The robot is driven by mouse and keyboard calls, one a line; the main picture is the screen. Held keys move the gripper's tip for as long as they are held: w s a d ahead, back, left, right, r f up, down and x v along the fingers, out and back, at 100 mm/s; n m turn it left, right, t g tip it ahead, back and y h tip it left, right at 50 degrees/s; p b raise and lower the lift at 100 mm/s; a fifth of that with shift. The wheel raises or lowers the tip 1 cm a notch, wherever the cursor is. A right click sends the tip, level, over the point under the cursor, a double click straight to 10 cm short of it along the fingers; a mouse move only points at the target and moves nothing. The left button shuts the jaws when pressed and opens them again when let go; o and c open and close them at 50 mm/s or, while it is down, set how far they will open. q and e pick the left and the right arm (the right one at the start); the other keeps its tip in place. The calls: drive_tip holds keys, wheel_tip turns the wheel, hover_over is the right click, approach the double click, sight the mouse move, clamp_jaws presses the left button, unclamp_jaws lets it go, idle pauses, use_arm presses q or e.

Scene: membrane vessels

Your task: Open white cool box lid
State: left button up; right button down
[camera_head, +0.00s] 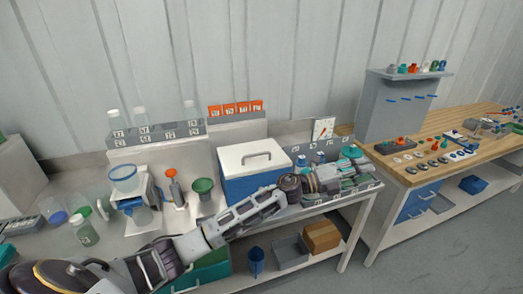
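The white cool box has a blue body (240,185) and a white lid (252,157) with a grey handle (256,158) on top. It stands on the grey bench, and its lid lies flat and shut. My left arm comes in from the lower left and passes in front of the box, hiding part of its lower front. My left gripper (352,168) is to the right of the box, over small bottles and teal items, and apart from the lid handle. Its fingers blend with the items behind, so their opening cannot be made out. My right gripper is not in view.
A rack of small bottles (309,160) stands right of the box. A green funnel (203,186) and an orange-topped tool (172,183) stand to its left. A labelled shelf with orange packets (236,108) is behind. A wooden workbench (440,160) is at the right.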

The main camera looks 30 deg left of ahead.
use_arm(q)
drive_tip(key=a+r+m+g+y, duration=0.3)
drive_tip(key=a+y, duration=0.3)
drive_tip(key=a, duration=0.5)
drive_tip(key=a+r+m+g+y, duration=0.3)
drive_tip(key=a+m+y, duration=0.2)
drive_tip(key=a, duration=0.6)
drive_tip(key=a+r+m+g+y, duration=0.4)
drive_tip(key=a+y, duration=0.3)
drive_tip(key=a, duration=0.4)
drive_tip(key=shift+s+a+m+y, duration=0.2)
drive_tip(key=shift+a+m+y, duration=0.1)
drive_tip(key=shift+y, duration=0.1)
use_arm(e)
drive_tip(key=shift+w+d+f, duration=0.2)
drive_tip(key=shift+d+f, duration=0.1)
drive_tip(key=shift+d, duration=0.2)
use_arm(q)
drive_tip(key=shift+f, duration=0.2)
